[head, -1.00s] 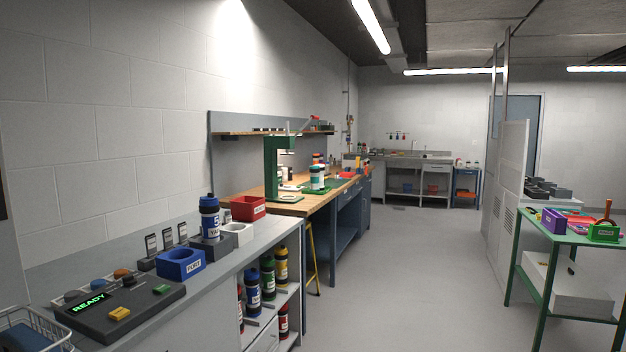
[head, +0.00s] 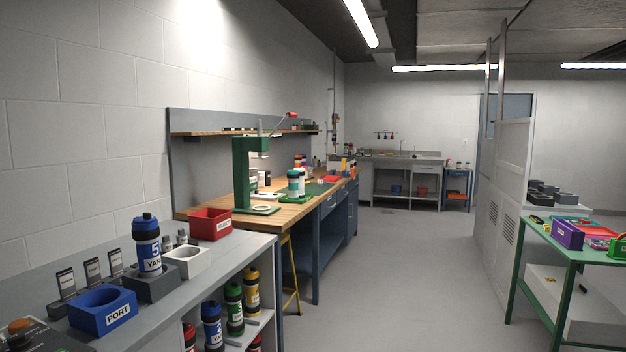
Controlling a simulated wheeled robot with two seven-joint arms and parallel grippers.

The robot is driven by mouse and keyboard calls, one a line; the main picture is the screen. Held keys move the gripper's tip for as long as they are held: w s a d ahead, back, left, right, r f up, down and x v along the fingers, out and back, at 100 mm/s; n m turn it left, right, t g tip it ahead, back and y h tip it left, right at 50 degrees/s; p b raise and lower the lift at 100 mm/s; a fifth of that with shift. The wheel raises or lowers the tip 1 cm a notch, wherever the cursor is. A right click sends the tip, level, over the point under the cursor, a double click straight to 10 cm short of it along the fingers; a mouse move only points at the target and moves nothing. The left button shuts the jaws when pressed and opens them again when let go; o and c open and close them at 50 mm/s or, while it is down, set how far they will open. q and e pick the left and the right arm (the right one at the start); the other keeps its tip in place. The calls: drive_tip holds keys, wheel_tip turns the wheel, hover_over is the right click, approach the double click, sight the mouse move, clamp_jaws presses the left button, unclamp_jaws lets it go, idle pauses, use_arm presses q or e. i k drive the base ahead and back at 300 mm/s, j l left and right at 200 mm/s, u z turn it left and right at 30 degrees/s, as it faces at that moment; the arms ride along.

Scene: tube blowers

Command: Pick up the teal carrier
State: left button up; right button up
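A carrier with teal bands and a white middle (head: 293,184), which looks like the teal carrier, stands upright on the wooden-topped workbench (head: 222,228). It is just right of the green press-like stand (head: 242,175), by a green mat or tray. Another pale container stands close behind it and partly overlaps it in the head view. Neither of my grippers is in view.
A grey counter (head: 215,262) at left holds a blue PORT block (head: 102,310), a blue-banded carrier (head: 147,245) and a red bin (head: 210,223). A green table (head: 568,248) stands at right. The floor (head: 400,285) between is clear.

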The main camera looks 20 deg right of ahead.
sight(292, 176)
drive_tip(key=i+l+z, duration=0.1)
drive_tip(key=i+l, duration=0.35)
drive_tip(key=i+l+z, duration=0.1)
drive_tip(key=i+l, duration=0.3)
drive_tip(key=i, duration=0.15)
drive_tip(key=i+l, duration=0.4)
drive_tip(key=i, duration=0.15)
drive_tip(key=i+l+z, duration=0.15)
drive_tip(key=i+l, duration=0.2)
drive_tip(key=i, duration=0.15)
drive_tip(key=i+l+z, duration=0.1)
drive_tip(key=i+l, duration=0.2)
drive_tip(key=i, duration=0.25)
